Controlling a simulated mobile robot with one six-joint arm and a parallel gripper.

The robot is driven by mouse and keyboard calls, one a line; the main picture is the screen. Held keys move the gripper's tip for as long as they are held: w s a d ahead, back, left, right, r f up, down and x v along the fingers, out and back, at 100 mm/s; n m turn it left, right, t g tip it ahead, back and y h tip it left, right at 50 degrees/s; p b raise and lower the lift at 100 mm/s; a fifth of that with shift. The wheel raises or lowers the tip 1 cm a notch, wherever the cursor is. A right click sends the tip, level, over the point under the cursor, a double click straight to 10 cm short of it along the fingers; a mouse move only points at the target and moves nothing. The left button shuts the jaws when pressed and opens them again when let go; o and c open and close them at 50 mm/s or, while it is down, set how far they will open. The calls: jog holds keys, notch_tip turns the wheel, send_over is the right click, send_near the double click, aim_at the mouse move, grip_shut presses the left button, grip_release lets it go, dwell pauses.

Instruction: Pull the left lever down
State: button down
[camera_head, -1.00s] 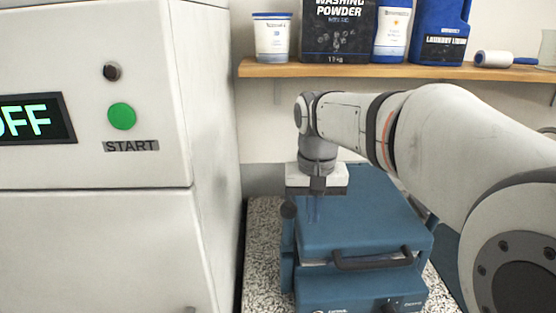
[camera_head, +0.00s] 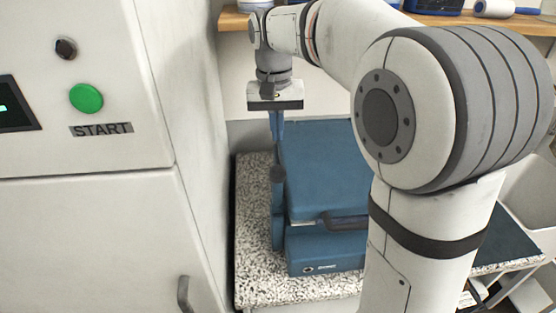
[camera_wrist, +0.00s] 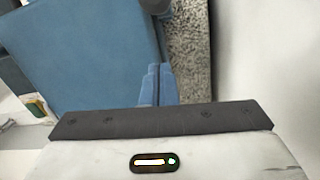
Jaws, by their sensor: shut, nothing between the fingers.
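A blue heat-press-like machine (camera_head: 330,160) with a dark front handle (camera_head: 335,222) stands on a speckled worktop. The left lever (camera_head: 278,215) is a blue bar along the machine's left side with a dark round knob (camera_head: 277,173). My gripper (camera_head: 276,145) points down in line with the lever, its blue fingers just above the knob in the head view. I cannot tell whether they touch it. The wrist view shows the fingers (camera_wrist: 158,72) pressed together and empty, beside the machine's blue lid (camera_wrist: 80,50). A dark knob-like part (camera_wrist: 156,5) is at that view's top edge.
A white cabinet with a green START button (camera_head: 86,98) stands close on the left. A wooden shelf (camera_head: 235,20) with containers runs behind. The speckled worktop (camera_head: 255,220) is bare between cabinet and machine. My arm hides the machine's right part.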

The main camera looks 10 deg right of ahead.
aim_at(277, 191)
jog(key=s+f+p, duration=0.2)
jog(key=s+f, duration=0.1)
jog(key=f, duration=0.3)
jog(key=shift+s+a, duration=0.15)
jog(key=shift+s, duration=0.25)
jog(key=shift+s+f, duration=0.1)
